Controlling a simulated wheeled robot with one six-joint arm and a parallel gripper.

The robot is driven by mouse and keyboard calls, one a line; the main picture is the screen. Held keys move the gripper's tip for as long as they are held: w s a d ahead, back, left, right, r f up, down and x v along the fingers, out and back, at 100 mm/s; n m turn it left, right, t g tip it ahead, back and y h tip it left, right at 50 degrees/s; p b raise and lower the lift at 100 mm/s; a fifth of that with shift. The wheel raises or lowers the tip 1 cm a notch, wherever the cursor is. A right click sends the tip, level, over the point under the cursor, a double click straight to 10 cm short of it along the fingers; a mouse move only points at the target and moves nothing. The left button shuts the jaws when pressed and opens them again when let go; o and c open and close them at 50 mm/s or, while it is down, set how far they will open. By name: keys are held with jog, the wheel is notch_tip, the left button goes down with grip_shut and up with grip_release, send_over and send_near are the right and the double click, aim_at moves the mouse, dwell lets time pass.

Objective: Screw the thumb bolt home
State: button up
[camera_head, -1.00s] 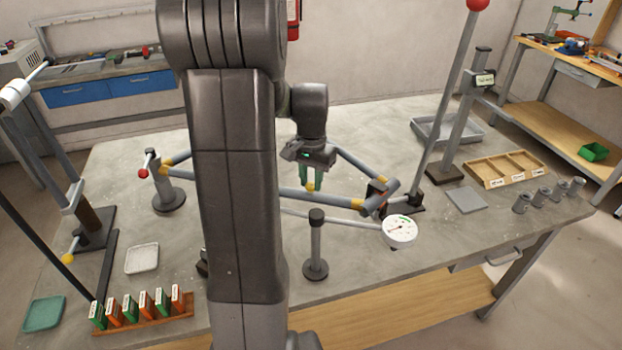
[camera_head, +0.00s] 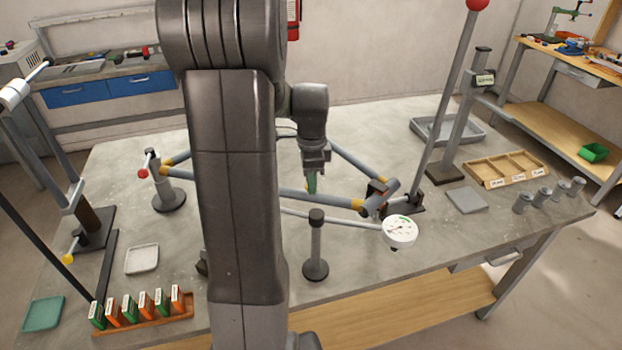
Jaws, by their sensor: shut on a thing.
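My gripper (camera_head: 312,184) points straight down over the middle of the frame jig, just behind its front tube (camera_head: 290,196). Its green fingers are seen nearly edge-on and are shut on the thumb bolt. The bolt's small yellow head shows only as a sliver at the fingertips, mostly hidden by the fingers. The bolt's thread and how deep it sits cannot be seen. My own arm hides part of the frame's left half.
A dial gauge (camera_head: 400,231) and a short dark post (camera_head: 316,245) stand in front of the frame. A tall lever with a red ball (camera_head: 478,5) rises at the right. A wooden divided tray (camera_head: 506,168) and several metal cylinders stand farther right.

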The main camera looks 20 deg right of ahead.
jog(key=m, duration=0.4)
jog(key=shift+w+r+m, duration=0.1)
jog(key=shift+r+m, duration=0.1)
jog(key=shift+m, duration=0.2)
dwell(0.4)
jog(key=o, duration=1)
jog(key=shift+f, duration=0.1)
notch_tip(320, 180, up, 14)
jog(key=shift+b, duration=0.45)
